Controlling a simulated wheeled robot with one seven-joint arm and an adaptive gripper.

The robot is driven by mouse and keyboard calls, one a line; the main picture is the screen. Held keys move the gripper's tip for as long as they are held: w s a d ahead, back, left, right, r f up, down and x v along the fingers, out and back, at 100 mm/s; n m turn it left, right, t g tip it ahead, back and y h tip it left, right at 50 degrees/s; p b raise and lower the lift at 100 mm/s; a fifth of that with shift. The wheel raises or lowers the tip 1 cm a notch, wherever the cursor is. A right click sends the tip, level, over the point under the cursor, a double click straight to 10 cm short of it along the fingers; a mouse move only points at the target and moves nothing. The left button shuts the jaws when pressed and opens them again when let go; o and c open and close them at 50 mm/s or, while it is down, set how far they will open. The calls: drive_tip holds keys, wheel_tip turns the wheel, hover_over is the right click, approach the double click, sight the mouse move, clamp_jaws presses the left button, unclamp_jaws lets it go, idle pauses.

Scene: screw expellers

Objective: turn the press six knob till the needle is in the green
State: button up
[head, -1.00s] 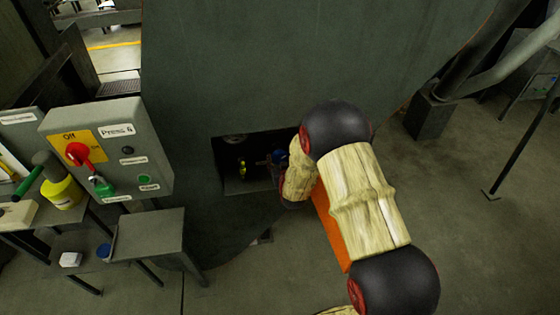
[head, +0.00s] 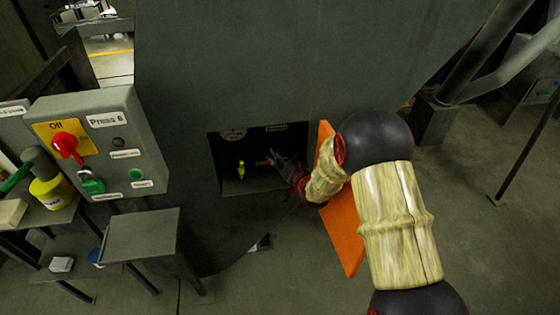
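The press six housing has a dark recess (head: 262,183) low on its front. A round pale gauge (head: 232,134) is at the recess's upper left, its top partly cut off by the edge. Its needle and green zone are too small to read. A small yellow-green fitting (head: 241,170) stands upright inside, below the gauge; I cannot tell whether it is the knob. My gripper (head: 272,157) is inside the recess, right of the fitting and apart from it. Its small dark fingers look spread and empty, pointing left.
An orange panel (head: 345,235) stands at the recess's right side, close to my arm. The grey Press 6 control box (head: 95,135) with a red switch (head: 66,145) is at left. Small tables (head: 142,235) stand below it. Open floor lies at right.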

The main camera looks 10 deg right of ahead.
drive_tip(key=shift+m, duration=0.3)
drive_tip(key=o, duration=1.1)
drive_tip(key=shift+o, duration=0.3)
drive_tip(key=v, duration=0.7)
drive_tip(key=shift+s+d, duration=0.15)
drive_tip(key=shift+s, duration=0.05)
